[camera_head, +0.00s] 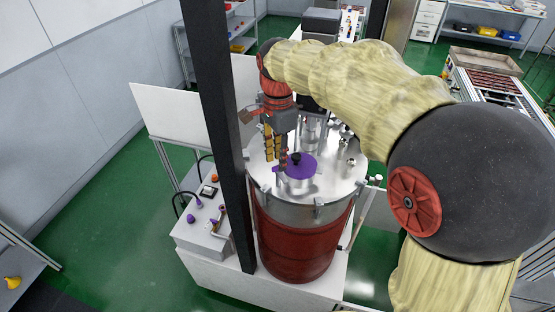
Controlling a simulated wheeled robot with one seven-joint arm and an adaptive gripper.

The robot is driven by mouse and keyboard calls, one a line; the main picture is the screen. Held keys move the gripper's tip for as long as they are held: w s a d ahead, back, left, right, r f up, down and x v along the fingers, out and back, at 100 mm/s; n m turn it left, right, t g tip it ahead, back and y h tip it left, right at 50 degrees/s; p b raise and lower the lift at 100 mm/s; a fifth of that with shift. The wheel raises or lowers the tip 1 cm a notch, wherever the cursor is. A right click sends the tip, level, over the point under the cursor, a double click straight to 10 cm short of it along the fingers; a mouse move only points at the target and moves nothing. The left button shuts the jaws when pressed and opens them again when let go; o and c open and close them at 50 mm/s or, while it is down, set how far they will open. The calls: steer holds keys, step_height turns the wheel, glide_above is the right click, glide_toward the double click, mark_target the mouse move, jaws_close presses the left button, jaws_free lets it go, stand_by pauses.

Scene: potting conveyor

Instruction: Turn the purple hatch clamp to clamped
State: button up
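The purple hatch piece (304,170) lies on top of the silver lid (338,184) of a dark red drum. A dark knob shows at its upper left, and small silver parts sit at its lower edge. Which way the clamp is turned is too small to tell. My gripper (278,164) hangs down over the lid from the upper left, with its fingers just left of the purple piece. One finger overlaps the left edge of the piece in this view. Whether it touches is unclear, and the gap between the fingers is hard to read.
A dark upright post (222,130) stands left of the drum (300,245). A grey control box (205,235) with purple knobs sits at its lower left. Metal fittings (350,162) rise from the lid's right side. A white panel (170,112) stands behind the post.

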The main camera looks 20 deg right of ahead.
steer(key=shift+f, duration=0.9)
steer(key=c, duration=0.3)
steer(key=c, duration=0.4)
jaws_close()
